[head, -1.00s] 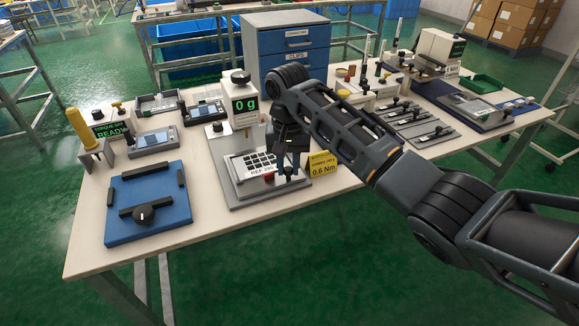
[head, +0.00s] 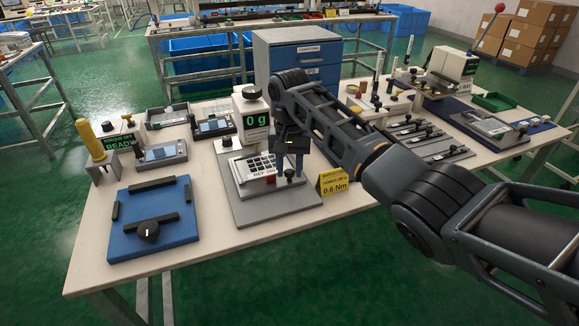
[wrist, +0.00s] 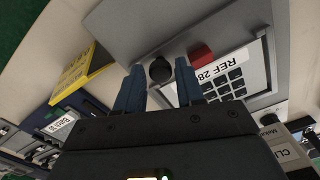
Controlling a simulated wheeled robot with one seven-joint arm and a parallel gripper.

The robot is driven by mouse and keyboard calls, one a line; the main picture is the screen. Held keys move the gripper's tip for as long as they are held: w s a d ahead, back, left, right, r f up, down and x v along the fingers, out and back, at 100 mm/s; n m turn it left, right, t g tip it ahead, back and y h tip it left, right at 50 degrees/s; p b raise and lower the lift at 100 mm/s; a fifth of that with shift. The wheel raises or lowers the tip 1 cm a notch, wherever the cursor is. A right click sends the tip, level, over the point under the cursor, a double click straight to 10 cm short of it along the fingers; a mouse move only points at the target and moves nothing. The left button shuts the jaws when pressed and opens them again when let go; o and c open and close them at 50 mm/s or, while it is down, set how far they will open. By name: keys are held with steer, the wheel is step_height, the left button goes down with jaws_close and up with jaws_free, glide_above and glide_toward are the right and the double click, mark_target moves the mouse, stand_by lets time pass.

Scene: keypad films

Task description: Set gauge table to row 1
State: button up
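The gauge stand (head: 251,140), with a "0 g" display, rises from a grey base plate (head: 250,212). A silver keypad panel (head: 248,168) labelled REF lies on its table. A red block (head: 270,180) sits at the panel's edge. A round black knob (head: 289,174) is beside it. My gripper (head: 288,170) points down at the knob. In the wrist view my gripper (wrist: 160,65) is open, with one blue finger on each side of the knob (wrist: 160,70) and small gaps showing. Whether the fingertips reach down to the knob's height is unclear. No row marking is readable.
A yellow "0.6 Nm" sign (head: 333,182) stands close to the right of the gauge base. A blue fixture (head: 153,228) with a black dial lies to the left. A blue drawer cabinet (head: 297,62) stands behind. The front left bench edge is clear.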

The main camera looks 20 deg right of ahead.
steer(key=shift+r, duration=3.9)
